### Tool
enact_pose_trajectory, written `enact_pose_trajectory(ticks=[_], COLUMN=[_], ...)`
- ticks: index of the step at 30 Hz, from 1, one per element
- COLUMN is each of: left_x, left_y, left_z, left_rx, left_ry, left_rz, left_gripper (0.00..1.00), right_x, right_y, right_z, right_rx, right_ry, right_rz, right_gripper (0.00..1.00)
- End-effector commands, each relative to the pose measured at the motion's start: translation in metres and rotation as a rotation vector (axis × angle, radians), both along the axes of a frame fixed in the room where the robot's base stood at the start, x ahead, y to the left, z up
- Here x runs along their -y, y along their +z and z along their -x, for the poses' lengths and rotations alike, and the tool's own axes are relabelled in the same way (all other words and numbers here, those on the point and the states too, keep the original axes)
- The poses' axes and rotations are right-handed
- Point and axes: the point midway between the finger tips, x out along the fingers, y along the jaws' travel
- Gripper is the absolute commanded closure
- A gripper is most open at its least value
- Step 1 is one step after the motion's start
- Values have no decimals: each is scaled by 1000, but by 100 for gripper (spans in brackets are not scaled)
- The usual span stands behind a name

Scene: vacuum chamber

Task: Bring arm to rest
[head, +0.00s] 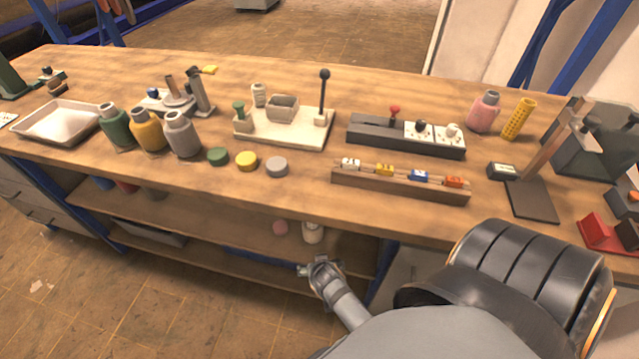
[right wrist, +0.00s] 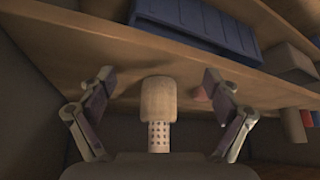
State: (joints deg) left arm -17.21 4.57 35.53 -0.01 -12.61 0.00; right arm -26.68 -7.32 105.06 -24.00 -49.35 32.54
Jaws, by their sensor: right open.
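My right gripper (head: 322,268) is low in front of the bench, by the edge of the lower shelf. In the right wrist view my right gripper (right wrist: 155,108) has its two fingers spread wide apart. A pale cylinder with a perforated section (right wrist: 158,100) shows between the fingers in that picture, and neither finger touches it. It looks like the white bottle (head: 312,232) on the lower shelf, though I cannot be sure. My left gripper is not in view.
The bench (head: 250,190) holds several bottles, lids, a tray (head: 62,122) and fixtures. A wooden rack (head: 400,186) lies near its front edge. A pink round item (head: 280,227) is on the lower shelf (head: 230,250). A blue bin (right wrist: 200,27) shows in the wrist view.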

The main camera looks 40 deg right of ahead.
Motion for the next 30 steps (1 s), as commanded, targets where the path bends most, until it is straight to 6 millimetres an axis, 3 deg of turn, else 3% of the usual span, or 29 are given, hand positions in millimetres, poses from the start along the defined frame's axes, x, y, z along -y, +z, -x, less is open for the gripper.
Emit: enact_pose_trajectory(ticks=[11, 14, 16, 20, 24, 27, 30], left_x=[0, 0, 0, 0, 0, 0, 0], left_y=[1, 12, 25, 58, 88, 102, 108], left_z=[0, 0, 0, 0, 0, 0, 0], left_rx=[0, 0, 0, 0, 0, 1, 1], left_ry=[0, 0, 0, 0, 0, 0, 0], left_rz=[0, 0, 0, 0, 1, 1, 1], left_gripper=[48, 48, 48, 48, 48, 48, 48], right_x=[0, -5, -10, -13, 4, 21, 34], right_y=[-1, -15, -38, -92, -136, -150, -155], right_z=[0, 9, 24, 82, 167, 220, 254], right_rx=[-3, -39, -91, -220, -351, -417, -459], right_ry=[4, 48, 115, 268, 388, 430, 451], right_rz=[0, -2, -6, -24, -38, -37, -33], right_gripper=[10, 10, 10, 10, 10, 10, 10])
